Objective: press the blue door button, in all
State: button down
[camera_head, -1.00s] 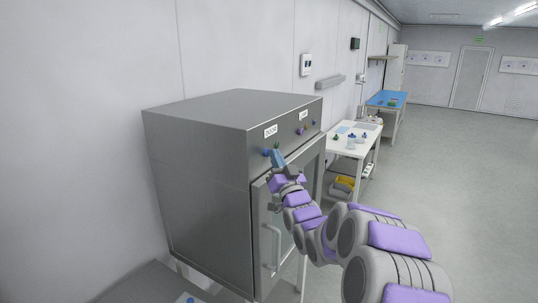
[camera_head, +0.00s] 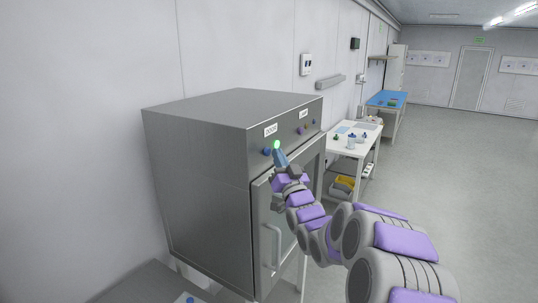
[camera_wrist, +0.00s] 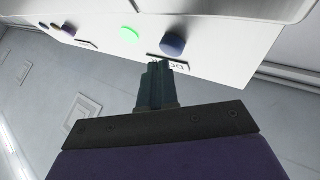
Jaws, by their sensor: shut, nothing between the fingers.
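The blue door button (camera_head: 267,152) is on the front panel of a steel cabinet (camera_head: 200,150), under a white DOOR label (camera_head: 270,131). A brightly lit green round lamp or button (camera_head: 276,144) is just right of it. In the wrist view the blue button (camera_wrist: 172,44) and green one (camera_wrist: 129,35) sit side by side on the panel, both unobstructed. My gripper (camera_head: 279,155) is shut and empty, with its tips in front of the panel near the green light. In the wrist view the fingertips (camera_wrist: 160,66) point at the panel near the label, seemingly apart from the blue button.
More small coloured controls (camera_head: 303,129) sit further right on the panel. The cabinet door has a vertical handle (camera_head: 273,248) below my gripper. A white table (camera_head: 357,131) and a blue-topped table (camera_head: 386,98) stand behind. The floor at right is clear.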

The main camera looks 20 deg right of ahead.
jog(key=shift+s+d, duration=0.15)
jog(key=shift+s, duration=0.05)
jog(key=s+d, duration=0.1)
jog(key=s, duration=0.1)
jog(key=s+d+b, duration=0.1)
jog(key=s+d, duration=0.1)
dwell(0.7)
dwell(0.6)
